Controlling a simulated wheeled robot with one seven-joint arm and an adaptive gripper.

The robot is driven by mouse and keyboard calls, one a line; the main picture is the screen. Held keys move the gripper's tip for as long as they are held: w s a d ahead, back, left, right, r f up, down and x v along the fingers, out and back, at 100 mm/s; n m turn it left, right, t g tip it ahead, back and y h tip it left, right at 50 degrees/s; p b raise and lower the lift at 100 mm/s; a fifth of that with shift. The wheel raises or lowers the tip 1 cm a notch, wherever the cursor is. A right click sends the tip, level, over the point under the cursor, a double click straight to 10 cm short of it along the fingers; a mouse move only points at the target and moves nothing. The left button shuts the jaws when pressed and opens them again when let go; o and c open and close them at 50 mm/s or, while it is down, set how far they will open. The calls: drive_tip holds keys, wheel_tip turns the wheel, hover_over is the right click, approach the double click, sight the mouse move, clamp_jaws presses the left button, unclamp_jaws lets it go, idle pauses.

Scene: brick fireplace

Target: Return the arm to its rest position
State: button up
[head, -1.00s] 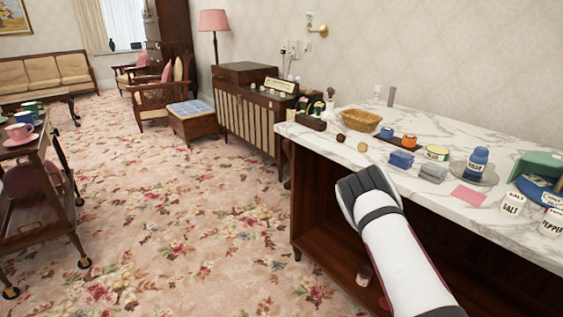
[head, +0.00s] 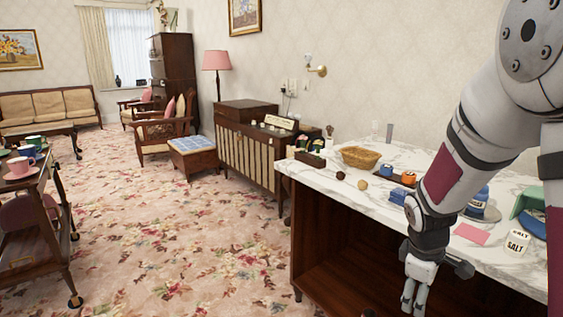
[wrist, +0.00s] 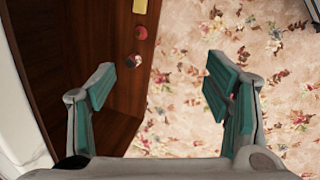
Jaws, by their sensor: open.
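My gripper (head: 415,295) hangs pointing down in front of the marble-topped counter (head: 345,175) in the head view. My arm bends down to it from the upper right and hides part of the countertop. In the wrist view my gripper (wrist: 160,80) is open, its two teal-padded fingers spread wide. Nothing is between them; carpet and the counter's wooden shelf show below.
A tea trolley (head: 40,215) stands left; the carpet between is clear.

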drive_tip(key=s+a+r+m+y, duration=0.1)
drive_tip(key=s+a+r+m, duration=0.25)
drive_tip(key=s+r, duration=0.4)
drive_tip(key=s+a+r+m+y, duration=0.1)
drive_tip(key=s+a+r+m, duration=0.1)
drive_tip(key=s+a+r, duration=0.35)
drive_tip(key=s+a+r+m+g, duration=0.1)
drive_tip(key=s+r+m, duration=0.1)
drive_tip(key=s, duration=0.8)
drive_tip(key=s+a+r+m, duration=0.1)
drive_tip(key=s+a+m, duration=0.1)
drive_tip(key=s, duration=0.7)
wheel_tip(320, 180, up, 27)
drive_tip(key=t+p, duration=0.3)
drive_tip(key=p, duration=2.2)
drive_tip(key=shift+d+t+y, duration=0.3)
drive_tip(key=shift+y, duration=0.1)
